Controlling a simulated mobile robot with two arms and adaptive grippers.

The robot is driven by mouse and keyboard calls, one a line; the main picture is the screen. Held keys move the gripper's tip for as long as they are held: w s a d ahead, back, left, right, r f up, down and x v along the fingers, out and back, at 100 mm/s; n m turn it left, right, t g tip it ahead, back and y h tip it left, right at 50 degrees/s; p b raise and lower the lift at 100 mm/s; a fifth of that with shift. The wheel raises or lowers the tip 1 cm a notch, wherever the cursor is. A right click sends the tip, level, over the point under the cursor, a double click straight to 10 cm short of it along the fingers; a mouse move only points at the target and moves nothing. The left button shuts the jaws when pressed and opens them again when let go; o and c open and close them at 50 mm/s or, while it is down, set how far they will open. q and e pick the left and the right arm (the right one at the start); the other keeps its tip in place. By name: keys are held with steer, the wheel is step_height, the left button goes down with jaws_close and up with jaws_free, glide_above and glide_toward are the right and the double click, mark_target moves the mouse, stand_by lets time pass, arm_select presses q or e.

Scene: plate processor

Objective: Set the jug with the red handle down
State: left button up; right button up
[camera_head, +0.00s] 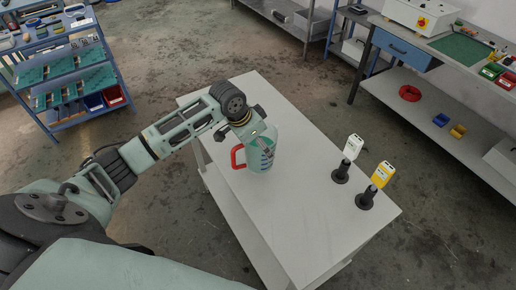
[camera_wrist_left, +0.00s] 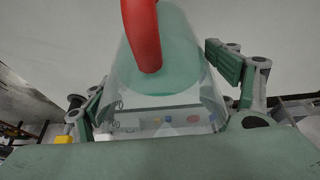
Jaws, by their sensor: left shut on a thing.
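The clear jug (camera_head: 260,160) has greenish contents or tint and a red handle (camera_head: 237,157) on its left side. It is upright at the far left part of the grey-white table (camera_head: 300,215); I cannot tell whether its base touches the top. My left gripper (camera_head: 263,141) is around the jug from above and shut on it. In the left wrist view, the jug (camera_wrist_left: 160,90) is between the green finger pads of my left gripper (camera_wrist_left: 165,98), with the red handle (camera_wrist_left: 143,35) at the top. My right gripper is not in view.
A white device (camera_head: 353,147) and a yellow device (camera_head: 382,174) stand on black holders at the table's right side. The table's near middle is clear. A blue shelf rack (camera_head: 60,75) is at the left, and a workbench (camera_head: 450,50) is at the upper right.

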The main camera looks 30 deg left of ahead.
arm_select(q)
steer(key=shift+w+a+f, duration=0.1)
steer(key=shift+w+a, duration=0.2)
steer(key=shift+a, duration=0.1)
step_height(320, 180, down, 4)
steer(key=shift+r+p, duration=0.15)
steer(key=shift+p, duration=0.6)
steer(key=shift+f, duration=0.2)
steer(key=shift+f, duration=0.1)
steer(key=o, duration=2.1)
steer(key=shift+s+f, duration=0.1)
steer(key=b+v, duration=0.2)
steer(key=v, duration=1)
